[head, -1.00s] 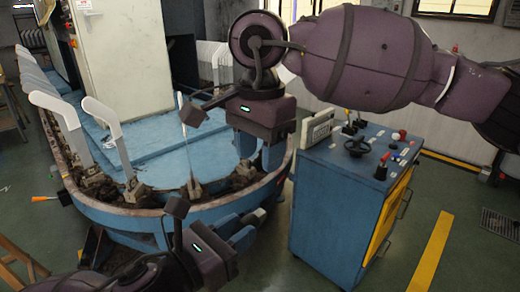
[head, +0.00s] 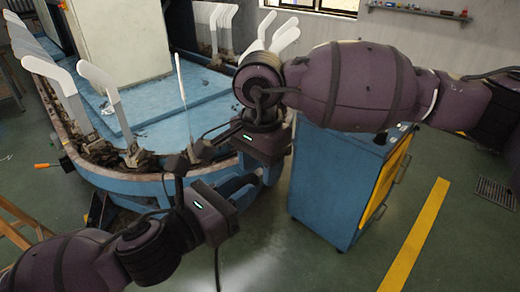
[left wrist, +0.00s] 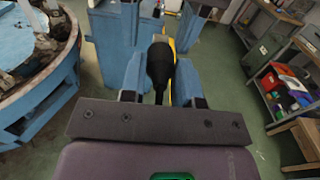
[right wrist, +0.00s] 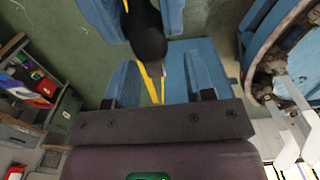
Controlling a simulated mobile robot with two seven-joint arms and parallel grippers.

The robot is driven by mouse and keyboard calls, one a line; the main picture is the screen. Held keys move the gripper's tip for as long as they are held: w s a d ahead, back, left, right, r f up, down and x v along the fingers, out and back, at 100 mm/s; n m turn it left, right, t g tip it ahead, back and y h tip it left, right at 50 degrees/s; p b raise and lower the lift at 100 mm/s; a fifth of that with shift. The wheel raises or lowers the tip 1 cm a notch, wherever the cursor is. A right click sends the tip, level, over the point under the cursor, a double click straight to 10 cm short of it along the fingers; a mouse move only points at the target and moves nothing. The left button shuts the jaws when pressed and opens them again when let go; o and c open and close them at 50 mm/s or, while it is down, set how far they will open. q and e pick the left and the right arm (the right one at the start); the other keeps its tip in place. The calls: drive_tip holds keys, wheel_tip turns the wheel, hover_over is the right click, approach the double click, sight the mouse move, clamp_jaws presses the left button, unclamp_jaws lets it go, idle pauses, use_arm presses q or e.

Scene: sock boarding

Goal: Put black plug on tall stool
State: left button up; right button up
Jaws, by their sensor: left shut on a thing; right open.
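My left gripper (head: 240,187) is shut on the black plug (left wrist: 160,66), seen between its blue fingers in the left wrist view. The plug also shows in the right wrist view (right wrist: 148,36), just ahead of my right gripper (right wrist: 164,78). In the head view the plug is hidden by the grippers. Wooden legs (head: 20,218) at the left edge may belong to a stool; its seat is not visible.
A round blue machine (head: 150,190) with upright white sock forms (head: 105,90) stands just behind the grippers. A blue cabinet (head: 335,180) stands to the right, partly hidden by my right arm. Green floor is free in front. A dark cable (head: 217,268) hangs below the left gripper.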

drive_tip(key=shift+f, duration=0.3)
drive_tip(key=shift+c, duration=0.3)
drive_tip(key=c, duration=0.7)
use_arm(q)
drive_tip(key=o, duration=1)
use_arm(e)
drive_tip(key=shift+c, duration=0.2)
use_arm(q)
drive_tip(key=shift+f, duration=0.1)
